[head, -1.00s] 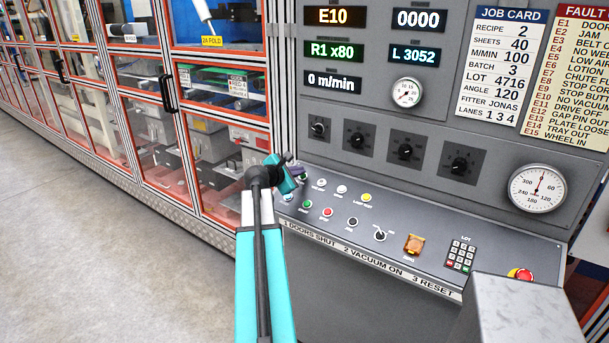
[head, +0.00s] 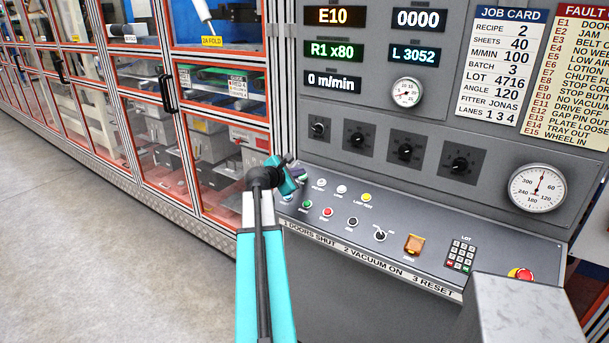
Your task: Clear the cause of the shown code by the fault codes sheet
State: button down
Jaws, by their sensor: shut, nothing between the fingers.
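The display (head: 334,16) on the panel shows E10. The fault codes sheet (head: 570,80) hangs at the upper right, its right side cut off by the picture edge; one line reads NO VACUUM. My gripper (head: 301,174) is shut and empty over the left end of the sloped button desk (head: 330,240). My wrist partly hides it, and I cannot tell whether it touches anything. Buttons lie right of it, among them white (head: 341,189), yellow (head: 366,197), green (head: 306,204) and red (head: 327,212) ones. A black switch (head: 380,235) sits farther right.
The desk edge reads 1 DOORS SHUT, 2 VACUUM ON, 3 RESET. An orange square button (head: 414,244), a keypad (head: 461,255) and a red stop button (head: 522,274) sit to the right. Several dials and a large gauge (head: 537,188) are above. Orange-framed glass doors (head: 232,170) stand left; the floor there is clear.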

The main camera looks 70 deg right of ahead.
jog(key=shift+r, duration=0.1)
dwell(0.3)
jog(key=shift+w+a+r+p, duration=0.1)
jog(key=shift+a+r+p, duration=0.2)
jog(key=shift+r+p, duration=0.35)
jog(key=shift+r, duration=0.1)
jog(key=r+p, duration=0.1)
jog(key=a+r+p, duration=0.1)
jog(key=r, duration=0.1)
jog(key=a+r+p, duration=0.1)
jog(key=shift+w+r, duration=0.25)
dwell(0.4)
dwell(0.5)
